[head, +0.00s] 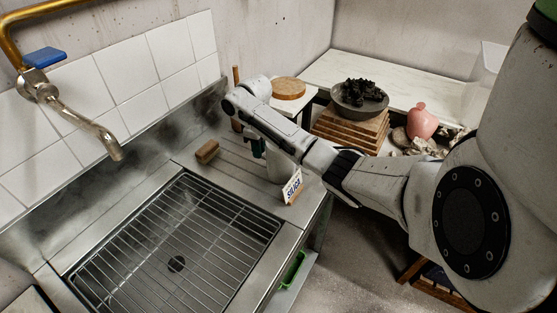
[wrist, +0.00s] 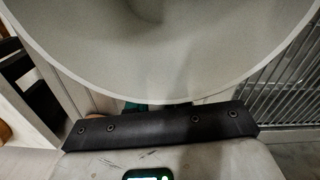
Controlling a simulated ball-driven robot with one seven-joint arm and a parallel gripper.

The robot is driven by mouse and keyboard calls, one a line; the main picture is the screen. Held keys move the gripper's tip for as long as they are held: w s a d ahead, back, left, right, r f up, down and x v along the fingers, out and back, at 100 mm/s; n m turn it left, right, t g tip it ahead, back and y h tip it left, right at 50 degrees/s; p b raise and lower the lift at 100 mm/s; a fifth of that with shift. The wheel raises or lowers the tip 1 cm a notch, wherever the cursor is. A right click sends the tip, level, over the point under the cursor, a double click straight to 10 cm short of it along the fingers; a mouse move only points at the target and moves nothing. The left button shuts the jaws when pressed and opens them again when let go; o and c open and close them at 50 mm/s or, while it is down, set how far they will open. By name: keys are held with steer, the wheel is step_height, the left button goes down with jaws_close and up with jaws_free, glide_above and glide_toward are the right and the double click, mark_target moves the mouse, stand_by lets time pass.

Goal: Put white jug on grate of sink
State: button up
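My gripper (head: 258,148) is at the jug's upper left side, pointing down. Small green finger parts show below the rim in the wrist view, but the fingertips are hidden, so I cannot tell whether they grip the jug. The wire grate (head: 170,250) lies over the sink, bare, left of the jug; part of it shows in the wrist view (wrist: 285,70).
A small lettered sign (head: 292,187) stands in front of the jug. A wooden block (head: 207,152) lies on the drainboard near the sink's back corner. A metal tap (head: 85,120) reaches over the sink from the tiled wall. The grate is clear.

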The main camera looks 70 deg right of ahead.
jaws_close()
steer(key=shift+r, duration=0.1)
step_height(320, 180, up, 9)
steer(key=shift+f, duration=0.2)
steer(key=shift+r+p, duration=0.6)
steer(key=shift+r, duration=0.05)
steer(key=shift+r, duration=0.1)
